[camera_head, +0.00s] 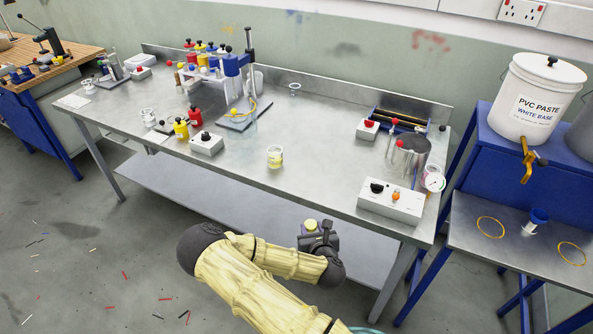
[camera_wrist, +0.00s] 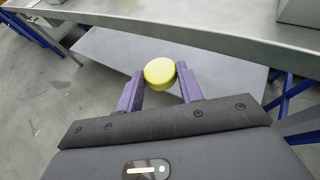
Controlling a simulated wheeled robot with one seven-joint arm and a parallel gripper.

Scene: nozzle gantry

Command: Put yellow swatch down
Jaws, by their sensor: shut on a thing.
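The yellow swatch (camera_wrist: 159,72) is a small round yellow piece held between the two purple fingers of my gripper (camera_wrist: 160,80) in the wrist view. My gripper is shut on it, in front of the table's front edge and over the lower shelf. In the head view my gripper (camera_head: 316,232) is below and in front of the steel table (camera_head: 315,165), with a bit of yellow (camera_head: 311,225) showing at its tip. The swatch is apart from the tabletop.
A glass jar with yellow contents (camera_head: 275,157) stands near the table's front edge. A grey control box (camera_head: 391,202) is at the right front, and a smaller box (camera_head: 206,144) is to the left. The tabletop between the jar and the right box is clear.

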